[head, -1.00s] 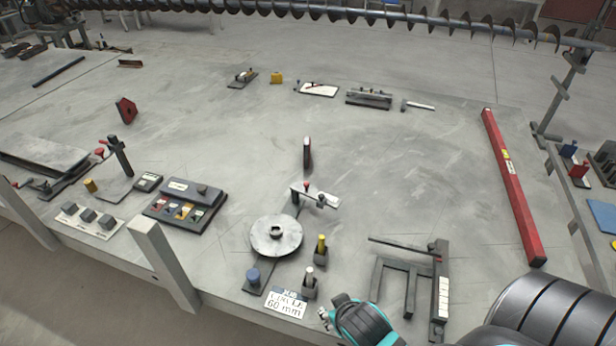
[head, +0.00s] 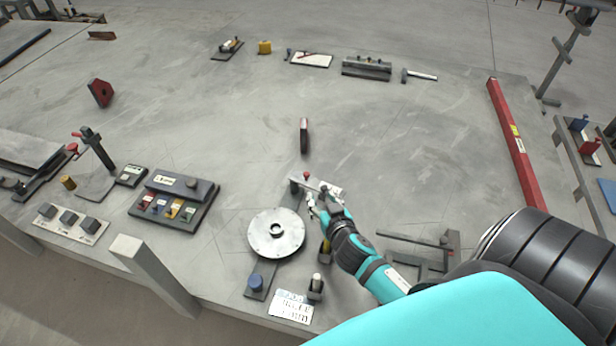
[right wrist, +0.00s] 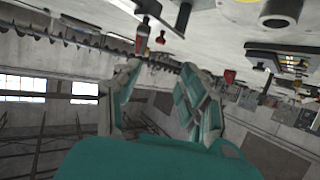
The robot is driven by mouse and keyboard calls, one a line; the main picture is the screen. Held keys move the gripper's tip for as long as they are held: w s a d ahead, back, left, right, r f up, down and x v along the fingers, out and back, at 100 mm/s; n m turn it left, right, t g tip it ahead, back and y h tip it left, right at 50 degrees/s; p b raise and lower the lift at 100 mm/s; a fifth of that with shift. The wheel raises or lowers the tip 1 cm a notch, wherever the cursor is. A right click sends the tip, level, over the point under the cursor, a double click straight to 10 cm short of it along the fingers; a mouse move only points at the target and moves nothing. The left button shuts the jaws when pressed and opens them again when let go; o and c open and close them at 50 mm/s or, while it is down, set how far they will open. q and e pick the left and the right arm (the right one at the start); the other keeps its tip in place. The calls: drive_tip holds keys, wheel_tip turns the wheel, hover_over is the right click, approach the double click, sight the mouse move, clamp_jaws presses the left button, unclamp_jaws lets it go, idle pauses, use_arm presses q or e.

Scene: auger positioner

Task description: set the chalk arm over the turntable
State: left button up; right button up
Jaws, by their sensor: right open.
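The turntable (head: 262,238), a pale round disc with a raised hub, sits near the table's front edge. The chalk arm (head: 303,185) is a light bar at a short dark post just behind and right of the disc, with a red knob (head: 306,175) beside it. My right gripper (head: 318,203) is at the right end of the bar, partly covering it; I cannot tell if they touch. In the right wrist view its two fingers (right wrist: 158,92) stand apart with nothing between them. My left gripper is not in view.
A dark frame (head: 420,250) and a red level (head: 516,145) lie right. The table's middle is open.

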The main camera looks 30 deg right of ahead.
sight(307, 176)
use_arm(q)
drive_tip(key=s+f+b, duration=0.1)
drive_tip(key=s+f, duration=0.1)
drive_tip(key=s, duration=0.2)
use_arm(e)
drive_tip(key=b+x, duration=0.1)
drive_tip(key=x, duration=0.3)
drive_tip(key=b+x, duration=0.1)
drive_tip(key=x, duration=0.3)
drive_tip(key=b+x, duration=0.1)
drive_tip(key=x, duration=0.3)
drive_tip(key=shift+f, duration=0.3)
drive_tip(key=shift+b+x, duration=0.7)
drive_tip(key=shift+x, duration=0.15)
drive_tip(key=shift+w+d+f, duration=0.1)
drive_tip(key=shift+w+d, duration=0.05)
drive_tip(key=shift+w, duration=0.3)
drive_tip(key=c, duration=0.5)
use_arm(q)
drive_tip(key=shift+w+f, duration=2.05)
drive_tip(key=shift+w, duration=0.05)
use_arm(e)
clamp_jaws()
